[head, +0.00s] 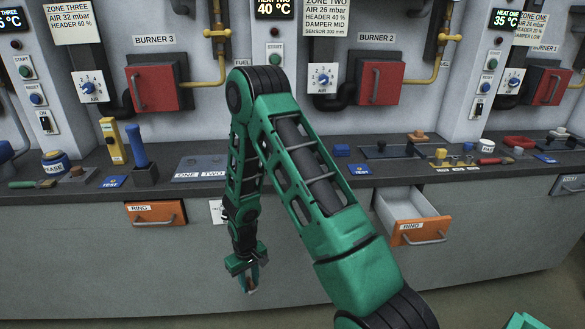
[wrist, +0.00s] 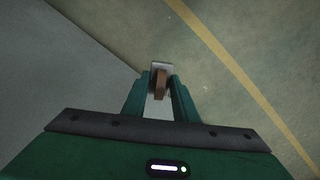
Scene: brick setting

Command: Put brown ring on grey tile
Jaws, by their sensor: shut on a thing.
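My gripper (head: 250,280) hangs low in front of the counter, pointing down over the floor. In the wrist view my gripper (wrist: 158,88) is shut on a small brown piece (wrist: 161,84), seen edge-on between the fingertips. It fits the brown ring, but its hole does not show. A small light grey patch shows right behind it. A flat grey plate (head: 200,168) marked ONE TWO lies on the counter. I cannot tell for sure whether it is the grey tile.
An open, empty-looking drawer (head: 404,206) with an orange RING front juts out at right. A closed RING drawer (head: 156,214) is at left. The dark counter (head: 300,175) carries a blue-handled tool (head: 140,150), a yellow block (head: 112,140) and several small parts.

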